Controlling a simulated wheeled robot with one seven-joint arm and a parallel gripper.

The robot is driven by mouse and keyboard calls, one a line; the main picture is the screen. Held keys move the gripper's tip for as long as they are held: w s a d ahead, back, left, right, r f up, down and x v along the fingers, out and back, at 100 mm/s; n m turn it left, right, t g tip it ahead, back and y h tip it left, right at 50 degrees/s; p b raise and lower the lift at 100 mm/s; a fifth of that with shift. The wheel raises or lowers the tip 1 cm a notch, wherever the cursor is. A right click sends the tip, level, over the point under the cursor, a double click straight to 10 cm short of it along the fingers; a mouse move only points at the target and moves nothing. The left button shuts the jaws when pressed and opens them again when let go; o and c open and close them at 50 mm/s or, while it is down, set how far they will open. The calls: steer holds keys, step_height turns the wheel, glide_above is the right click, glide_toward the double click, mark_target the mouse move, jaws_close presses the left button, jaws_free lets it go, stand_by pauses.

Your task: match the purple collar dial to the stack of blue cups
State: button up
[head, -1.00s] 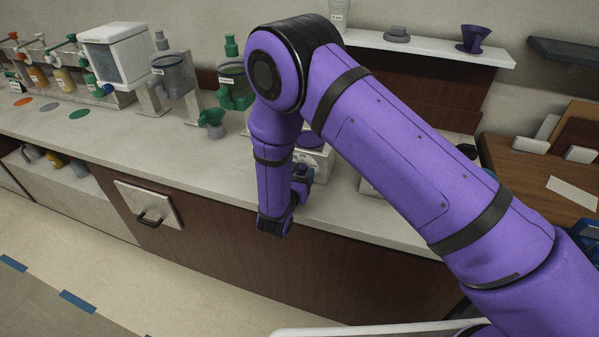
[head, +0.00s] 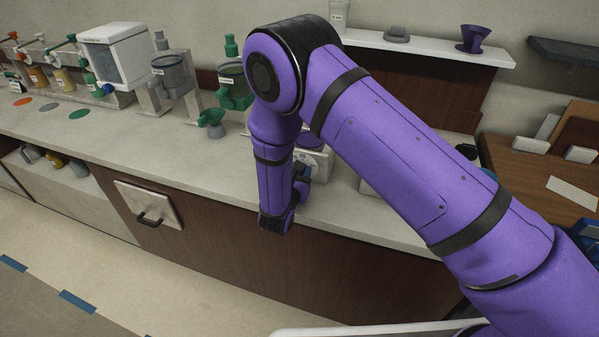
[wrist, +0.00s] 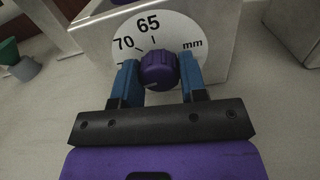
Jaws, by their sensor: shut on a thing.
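The purple collar dial (wrist: 158,70) sits on a white round scale plate (wrist: 185,32) on the metal front of a unit. The plate reads 65, 70 and mm, with 65 above the dial and 70 to its upper left. A pale mark shows low on the dial's near face. My gripper (wrist: 160,76) is shut on the dial, one blue finger on each side. In the head view my arm hides the dial and most of its unit (head: 314,163). I cannot make out a stack of blue cups in either view.
A green funnel-like piece on a grey base (head: 213,122) stands on the counter (head: 120,140) left of my arm. Dispensers (head: 172,75) line the back. A purple dripper (head: 473,38) sits on the shelf. A blue object (head: 590,240) shows at the right edge.

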steer(key=shift+m, duration=1.1)
steer(key=o, duration=0.9)
steer(key=shift+o, duration=0.2)
steer(key=v, duration=1)
steer(key=shift+s, duration=0.4)
steer(key=shift+a, duration=0.2)
steer(key=shift+w+r, duration=0.1)
